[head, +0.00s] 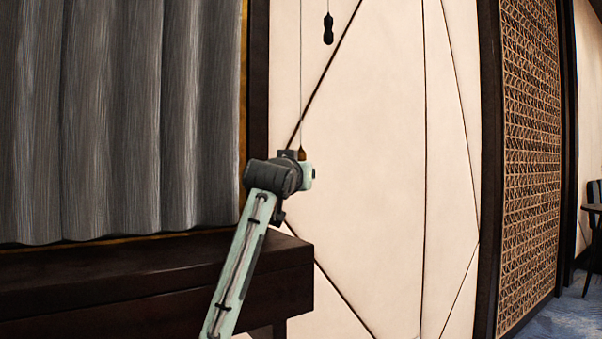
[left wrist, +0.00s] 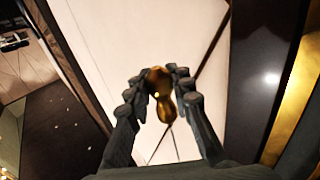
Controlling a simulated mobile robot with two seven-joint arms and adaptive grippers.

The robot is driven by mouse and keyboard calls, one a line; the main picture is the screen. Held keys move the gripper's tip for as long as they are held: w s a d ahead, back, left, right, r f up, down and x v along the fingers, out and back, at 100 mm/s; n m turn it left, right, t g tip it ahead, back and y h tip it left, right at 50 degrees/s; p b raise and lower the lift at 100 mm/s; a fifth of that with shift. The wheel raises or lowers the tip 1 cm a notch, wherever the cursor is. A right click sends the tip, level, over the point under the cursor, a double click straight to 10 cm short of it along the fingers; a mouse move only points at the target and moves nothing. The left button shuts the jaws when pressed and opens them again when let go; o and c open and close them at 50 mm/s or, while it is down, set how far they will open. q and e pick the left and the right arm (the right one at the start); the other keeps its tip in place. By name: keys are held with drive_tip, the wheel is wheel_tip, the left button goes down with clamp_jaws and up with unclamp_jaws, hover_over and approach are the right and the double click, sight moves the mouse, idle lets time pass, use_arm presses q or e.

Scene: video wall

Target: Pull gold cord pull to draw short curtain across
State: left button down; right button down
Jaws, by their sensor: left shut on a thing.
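The gold cord pull (head: 302,154) hangs on a thin cord in front of the pale panelled wall, just above my left wrist in the head view. In the left wrist view, the gold pull (left wrist: 160,82) is between the two dark fingers of my left gripper (left wrist: 160,76), which is shut on it. The fingers are mostly hidden behind my wrist in the head view. The grey short curtain (head: 120,115) hangs in folds at the left, with its right edge by the dark frame. My right gripper is in neither view.
A black pull (head: 328,30) hangs on another cord above and right of the gold one. A dark wood ledge (head: 150,285) juts out below the curtain, close to my left arm. A lattice screen (head: 530,150) stands at the right, with a dark chair (head: 594,215) beyond.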

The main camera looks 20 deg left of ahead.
use_arm(q)
drive_tip(key=c, duration=1.3)
unclamp_jaws()
drive_tip(key=s+d, duration=0.1)
drive_tip(key=s, duration=1.1)
drive_tip(key=shift+d, duration=0.25)
